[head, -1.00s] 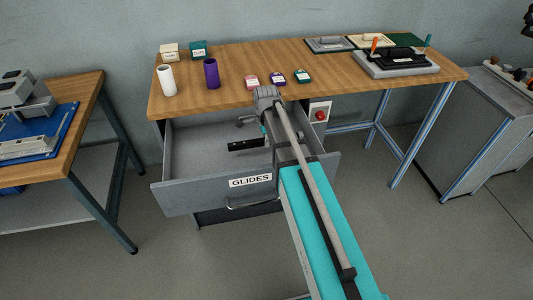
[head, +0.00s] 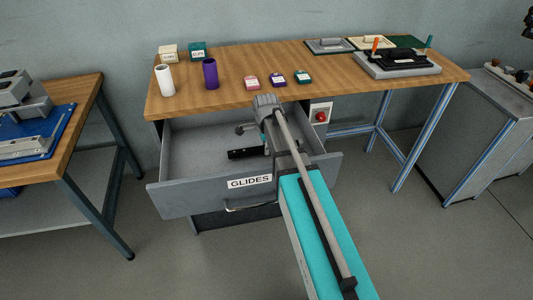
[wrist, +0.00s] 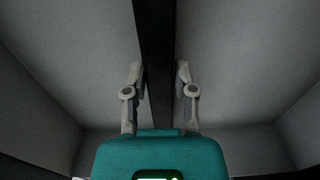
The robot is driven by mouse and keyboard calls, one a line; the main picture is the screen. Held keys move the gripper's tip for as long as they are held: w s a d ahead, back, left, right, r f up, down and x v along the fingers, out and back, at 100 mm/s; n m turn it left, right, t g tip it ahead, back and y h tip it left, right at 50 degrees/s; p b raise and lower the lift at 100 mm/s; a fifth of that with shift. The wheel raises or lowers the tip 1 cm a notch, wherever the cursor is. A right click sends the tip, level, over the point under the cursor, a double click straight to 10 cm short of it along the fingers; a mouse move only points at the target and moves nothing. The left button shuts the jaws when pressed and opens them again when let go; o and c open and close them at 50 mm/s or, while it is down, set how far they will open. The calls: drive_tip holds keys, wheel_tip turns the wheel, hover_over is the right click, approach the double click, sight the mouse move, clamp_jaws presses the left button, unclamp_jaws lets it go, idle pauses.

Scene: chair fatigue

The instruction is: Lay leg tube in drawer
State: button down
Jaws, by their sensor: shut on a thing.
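The leg tube (wrist: 155,60) is a dark straight bar running up the middle of the wrist view. My gripper (wrist: 158,78) is shut on it, with one pale finger on each side. In the head view one end of the tube (head: 244,153) shows inside the open drawer (head: 205,191), which is grey and labelled GLIDES. The rest of the tube and most of my gripper are hidden behind my arm. The tube lies level across the drawer, inside its walls; I cannot tell whether it touches the drawer floor.
The drawer is under a wooden bench (head: 225,92). On the bench stand a white cylinder (head: 165,80), a purple cylinder (head: 210,73), several small boxes and a grey fixture (head: 398,66). Another bench (head: 78,145) stands at left. The drawer's left part is free.

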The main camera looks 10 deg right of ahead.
drive_tip(key=shift+f+b, duration=0.55)
drive_tip(key=shift+f, duration=0.25)
drive_tip(key=shift+f, duration=0.2)
drive_tip(key=shift+c, duration=2.2)
unclamp_jaws()
drive_tip(key=shift+r, duration=0.1)
drive_tip(key=shift+r, duration=0.15)
wheel_tip(320, 180, up, 12)
drive_tip(key=p, duration=1.2)
